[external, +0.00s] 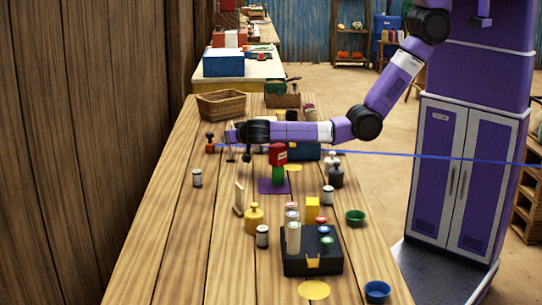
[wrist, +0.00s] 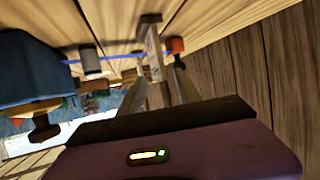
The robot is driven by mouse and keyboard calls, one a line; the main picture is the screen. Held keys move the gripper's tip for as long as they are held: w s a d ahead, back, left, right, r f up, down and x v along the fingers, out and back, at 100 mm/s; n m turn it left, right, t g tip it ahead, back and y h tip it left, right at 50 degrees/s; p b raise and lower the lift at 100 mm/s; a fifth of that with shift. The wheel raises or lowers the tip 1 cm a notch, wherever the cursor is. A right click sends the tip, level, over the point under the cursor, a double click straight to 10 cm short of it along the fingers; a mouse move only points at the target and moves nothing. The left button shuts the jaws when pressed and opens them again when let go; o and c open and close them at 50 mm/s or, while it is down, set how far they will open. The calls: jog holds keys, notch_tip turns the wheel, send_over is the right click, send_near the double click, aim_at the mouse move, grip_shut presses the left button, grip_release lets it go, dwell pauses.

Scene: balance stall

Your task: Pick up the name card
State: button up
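A pale upright card (wrist: 154,42), which looks like the name card, stands on the table ahead of my gripper in the wrist view, which shows the scene upside down. My gripper (wrist: 160,78) is open. Its two fingers point at the card, one to each side of its near end. I see no clear contact. In the external view my arm reaches in from the right, and its wrist (external: 258,131) is low over the far half of the table. The fingers and most of that card are hidden there.
A small orange-based stamp (wrist: 176,46) stands close beside the card. A dark blue box (wrist: 32,68) and a grey cylinder (wrist: 91,61) are on the other side. A thin pale board (external: 239,199) stands nearer the external camera. The table's left front is clear.

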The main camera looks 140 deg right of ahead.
jog(key=shift+s+d+f, duration=0.1)
jog(key=shift+d, duration=0.1)
grip_shut()
dwell(1.3)
